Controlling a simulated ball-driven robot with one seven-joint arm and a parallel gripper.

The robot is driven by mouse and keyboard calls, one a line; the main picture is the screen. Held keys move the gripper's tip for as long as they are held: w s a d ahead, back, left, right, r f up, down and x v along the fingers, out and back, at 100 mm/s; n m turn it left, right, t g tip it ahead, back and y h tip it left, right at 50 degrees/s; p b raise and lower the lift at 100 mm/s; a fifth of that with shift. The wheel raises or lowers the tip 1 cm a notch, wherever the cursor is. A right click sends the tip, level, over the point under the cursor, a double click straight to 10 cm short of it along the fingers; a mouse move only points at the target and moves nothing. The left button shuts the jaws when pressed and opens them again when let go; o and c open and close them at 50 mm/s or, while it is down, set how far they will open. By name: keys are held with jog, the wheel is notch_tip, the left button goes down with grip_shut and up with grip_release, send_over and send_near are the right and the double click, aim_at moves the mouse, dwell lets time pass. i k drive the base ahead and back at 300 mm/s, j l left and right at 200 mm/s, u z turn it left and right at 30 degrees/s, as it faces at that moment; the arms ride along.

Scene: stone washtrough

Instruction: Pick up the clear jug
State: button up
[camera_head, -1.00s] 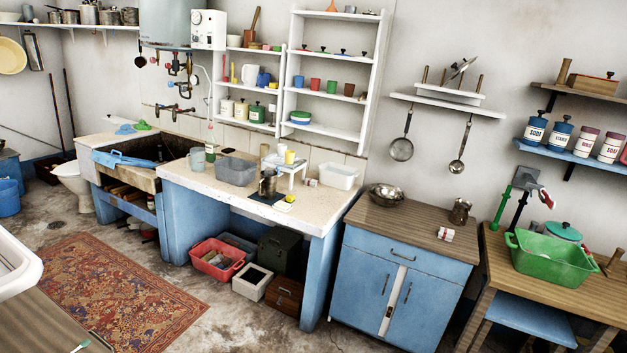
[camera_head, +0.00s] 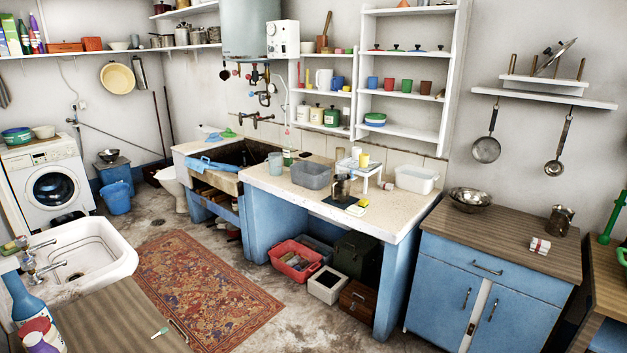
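A translucent grey-green vessel (camera_head: 275,162), which looks like the clear jug, stands upright on the pale counter (camera_head: 262,184) just right of the stone trough (camera_head: 236,156). It is small in the picture, so its handle and spout are hard to make out. It stands close to the left of a grey translucent tub (camera_head: 311,176). A white jug (camera_head: 323,78) stands on the wall shelf above, and a metal jug (camera_head: 341,187) is farther right on the counter. My gripper is not in view.
A blue cabinet (camera_head: 487,280) stands at right. A sink (camera_head: 85,250) and wooden worktop (camera_head: 120,310) are at lower left. A patterned rug (camera_head: 200,285) lies on open floor before the counter. Tubs and boxes, including a red tub (camera_head: 294,262), sit under it.

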aim_at(276, 159)
jog(key=i+l+z, duration=0.15)
jog(key=i+z, duration=0.15)
jog(key=i, duration=0.25)
jog(key=i+l, duration=0.15)
jog(key=i, duration=0.75)
jog(key=i+l, duration=0.15)
jog(key=i, duration=0.75)
jog(key=i+j+u, duration=0.1)
jog(key=i+u, duration=0.8)
jog(key=i+l+u, duration=0.25)
jog(key=i+u, duration=0.6)
jog(key=i, duration=1.2)
